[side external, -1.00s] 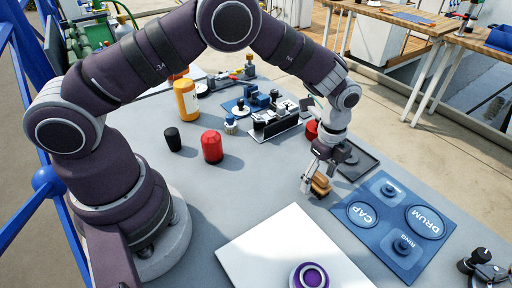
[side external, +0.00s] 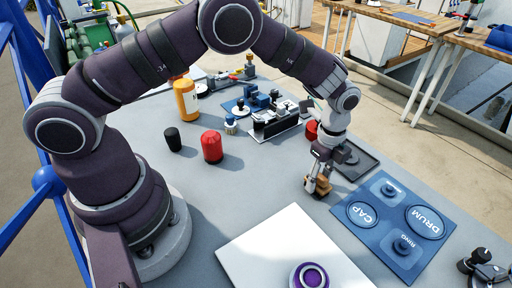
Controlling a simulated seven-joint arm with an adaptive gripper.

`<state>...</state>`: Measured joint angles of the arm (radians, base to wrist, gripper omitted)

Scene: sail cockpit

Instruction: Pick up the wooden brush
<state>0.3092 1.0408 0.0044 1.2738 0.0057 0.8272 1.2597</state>
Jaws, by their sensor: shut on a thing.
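The wooden brush (side external: 322,185) is a small tan-brown block near the middle right of the table, just left of the blue mat. My gripper (side external: 317,186) points down over it with its fingers around it, shut on the brush. The fingers cover part of the brush. I cannot tell whether the brush touches the table.
The blue mat (side external: 376,238) marked CAP, DRUM and RING lies to the right. A white board (side external: 262,245) with a purple-topped round part is in front. A dark tray (side external: 367,166) sits behind my gripper. A red container (side external: 212,146), a black cup (side external: 173,139) and an orange bottle (side external: 186,100) stand left.

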